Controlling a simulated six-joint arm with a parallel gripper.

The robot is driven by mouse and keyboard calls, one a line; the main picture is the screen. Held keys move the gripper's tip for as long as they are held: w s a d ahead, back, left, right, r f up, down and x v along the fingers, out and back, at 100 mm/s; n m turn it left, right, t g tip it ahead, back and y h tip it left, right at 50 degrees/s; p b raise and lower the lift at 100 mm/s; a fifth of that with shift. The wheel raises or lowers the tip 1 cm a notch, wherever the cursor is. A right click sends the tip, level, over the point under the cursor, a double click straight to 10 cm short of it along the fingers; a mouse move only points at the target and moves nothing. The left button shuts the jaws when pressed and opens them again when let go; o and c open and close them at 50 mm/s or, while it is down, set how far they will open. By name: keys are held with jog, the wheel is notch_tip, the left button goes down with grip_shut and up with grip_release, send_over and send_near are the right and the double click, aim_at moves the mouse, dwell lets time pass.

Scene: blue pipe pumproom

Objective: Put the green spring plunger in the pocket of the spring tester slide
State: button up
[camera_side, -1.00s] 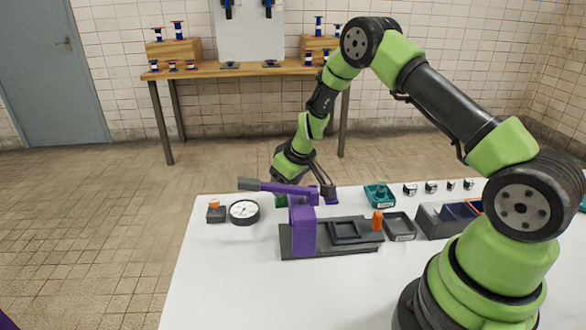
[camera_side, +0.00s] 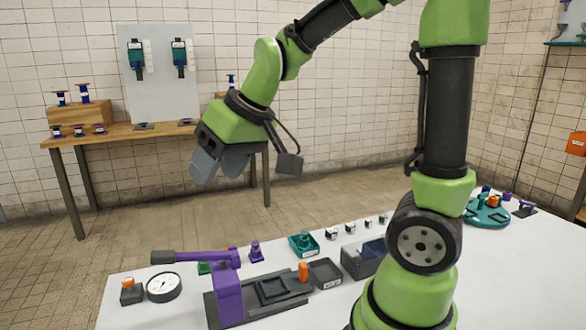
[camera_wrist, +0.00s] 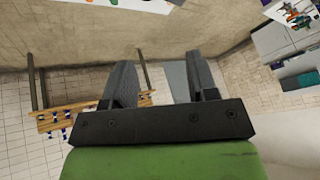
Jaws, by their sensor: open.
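The spring tester (camera_side: 229,300) is a purple press with a long lever on a dark base on the white table. Its slide (camera_side: 272,290) has a square pocket that looks empty, with an orange knob (camera_side: 303,272) beside it. A small green piece (camera_side: 204,268) shows behind the lever, partly hidden; I cannot tell if it is the green spring plunger. A teal-green plunger-like piece (camera_side: 304,239) stands in a teal tray (camera_side: 303,250). My gripper (camera_side: 219,168) is raised high above the table, open. In the wrist view its fingers (camera_wrist: 158,75) are apart with nothing between them.
A dial gauge (camera_side: 164,287) and a small block with an orange top (camera_side: 131,291) stand left of the tester. A teal turntable (camera_side: 487,213) stands back right.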

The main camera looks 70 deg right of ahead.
jog(key=s+a+r+m, duration=0.1)
jog(key=s, duration=0.5)
jog(key=s+a+r+m+t, duration=0.1)
jog(key=s+a+r, duration=0.1)
jog(key=s, duration=0.4)
jog(key=shift+s+a+y, duration=0.25)
jog(key=shift+s+y, duration=0.05)
jog(key=shift+s, duration=0.05)
jog(key=shift+o, duration=0.3)
jog(key=shift+s+f, duration=0.1)
jog(key=shift+s, duration=0.4)
